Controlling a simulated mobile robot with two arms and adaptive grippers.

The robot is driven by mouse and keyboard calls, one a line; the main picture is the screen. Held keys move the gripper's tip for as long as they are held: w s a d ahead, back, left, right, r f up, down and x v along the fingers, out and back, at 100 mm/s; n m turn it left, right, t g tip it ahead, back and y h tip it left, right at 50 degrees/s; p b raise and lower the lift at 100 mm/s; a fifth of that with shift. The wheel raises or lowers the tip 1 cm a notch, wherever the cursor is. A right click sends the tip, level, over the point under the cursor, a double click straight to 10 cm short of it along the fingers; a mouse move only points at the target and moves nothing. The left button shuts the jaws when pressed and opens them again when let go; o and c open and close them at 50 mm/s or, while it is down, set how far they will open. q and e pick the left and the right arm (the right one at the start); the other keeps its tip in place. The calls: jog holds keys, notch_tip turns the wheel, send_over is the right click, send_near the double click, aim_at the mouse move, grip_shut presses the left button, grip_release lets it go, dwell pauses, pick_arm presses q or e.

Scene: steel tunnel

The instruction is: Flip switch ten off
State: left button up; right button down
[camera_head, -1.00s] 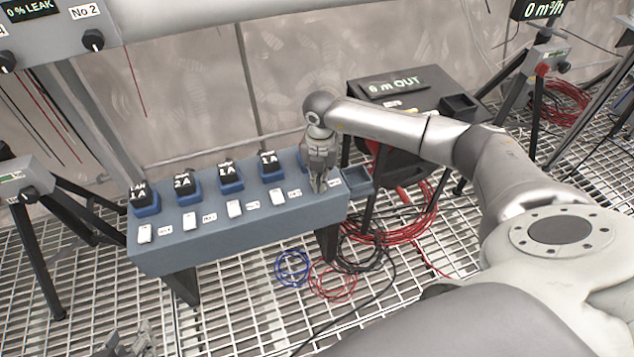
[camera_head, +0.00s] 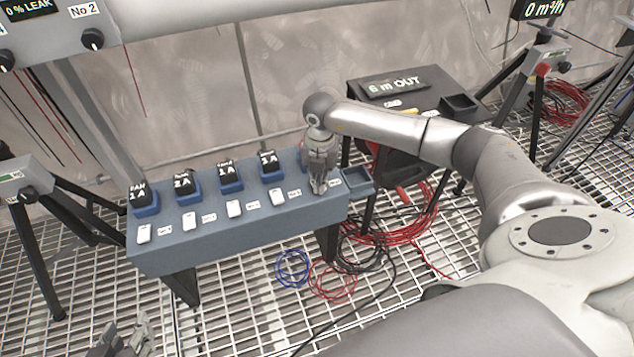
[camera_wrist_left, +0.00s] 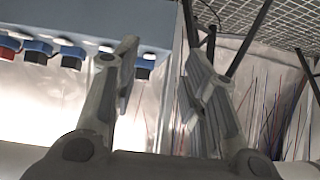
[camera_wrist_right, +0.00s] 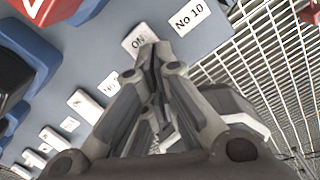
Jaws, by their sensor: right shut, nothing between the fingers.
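Switch ten is a white rocker (camera_wrist_right: 138,36) marked ON, beside the label No 10 (camera_wrist_right: 188,17) in the right wrist view. It sits at the right end of a row on a blue-grey bench box (camera_head: 240,236). My right gripper (camera_head: 318,188) is shut and empty, pointing down at that end. In the right wrist view its fingertips (camera_wrist_right: 152,58) overlap the rocker's lower edge; I cannot tell whether they touch it. In the head view the gripper hides the rocker. My left gripper (camera_wrist_left: 160,65) is open and empty, low at the left in the head view.
Several other white rockers, such as one (camera_head: 277,196), line the box front, with blue-based meters (camera_head: 231,179) behind. A small blue tray (camera_head: 357,180) adjoins the right end. A dark case with a display (camera_head: 397,86) stands behind. Coiled cables (camera_head: 330,282) lie on the grating floor.

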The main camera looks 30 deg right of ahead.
pick_arm(q)
jog(key=shift+w+d+r+t, duration=0.35)
jog(key=shift+w+r+t, duration=0.25)
jog(key=shift+w+r, duration=0.15)
pick_arm(e)
jog(key=shift+s+f, duration=0.1)
jog(key=shift+f, duration=0.25)
dwell(0.4)
